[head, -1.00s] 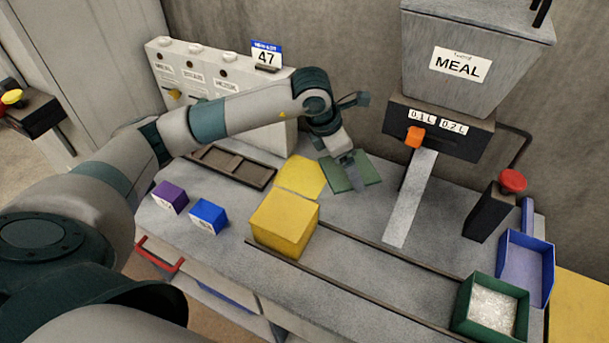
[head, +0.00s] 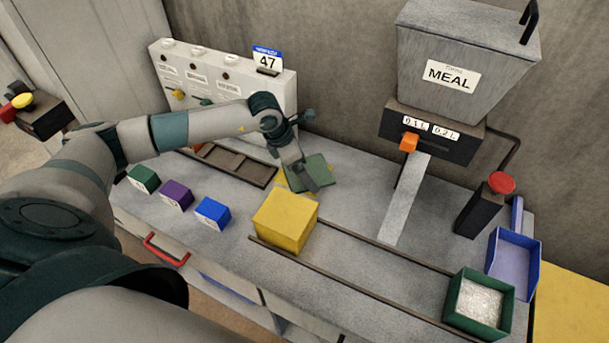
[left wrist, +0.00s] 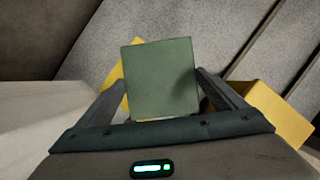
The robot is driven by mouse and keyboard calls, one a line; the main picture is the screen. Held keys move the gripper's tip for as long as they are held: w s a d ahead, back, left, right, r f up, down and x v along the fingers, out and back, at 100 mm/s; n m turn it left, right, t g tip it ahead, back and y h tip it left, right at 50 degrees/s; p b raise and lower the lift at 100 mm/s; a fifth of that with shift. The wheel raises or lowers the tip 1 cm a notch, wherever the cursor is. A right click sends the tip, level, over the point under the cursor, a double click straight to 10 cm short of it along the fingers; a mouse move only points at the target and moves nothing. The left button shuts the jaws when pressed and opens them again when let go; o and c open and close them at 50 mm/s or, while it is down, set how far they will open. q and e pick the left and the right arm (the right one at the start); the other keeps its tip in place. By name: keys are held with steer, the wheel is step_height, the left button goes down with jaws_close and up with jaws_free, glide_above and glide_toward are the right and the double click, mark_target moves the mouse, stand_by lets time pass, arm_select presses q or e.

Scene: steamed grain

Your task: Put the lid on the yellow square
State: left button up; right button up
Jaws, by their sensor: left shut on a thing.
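The green lid (head: 321,171) is a flat square plate. My left gripper (head: 306,170) is shut on it, and the arm reaches in from the left. The lid hangs over or just beside the yellow square (head: 281,181), which is mostly hidden behind the lid, the gripper and the yellow box. In the left wrist view the lid (left wrist: 160,80) sits between the two fingers, and a yellow strip of the square (left wrist: 110,70) shows behind its left edge. I cannot tell whether the lid touches the surface. My right gripper is not in view.
A yellow box (head: 284,222) stands just in front of the square, close to the gripper. A dark divided tray (head: 235,165) lies to the left. Green, purple and blue blocks (head: 212,213) line the front edge. The MEAL dispenser (head: 432,130) and its chute stand to the right.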

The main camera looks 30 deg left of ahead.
arm_select(q)
steer(key=shift+f+p, duration=0.2)
steer(key=shift+p, duration=0.1)
step_height(320, 180, down, 3)
steer(key=shift+r+p, duration=0.1)
steer(key=shift+p, duration=0.75)
steer(key=shift+f, duration=0.35)
steer(key=shift+f, duration=0.1)
steer(key=o, duration=0.9)
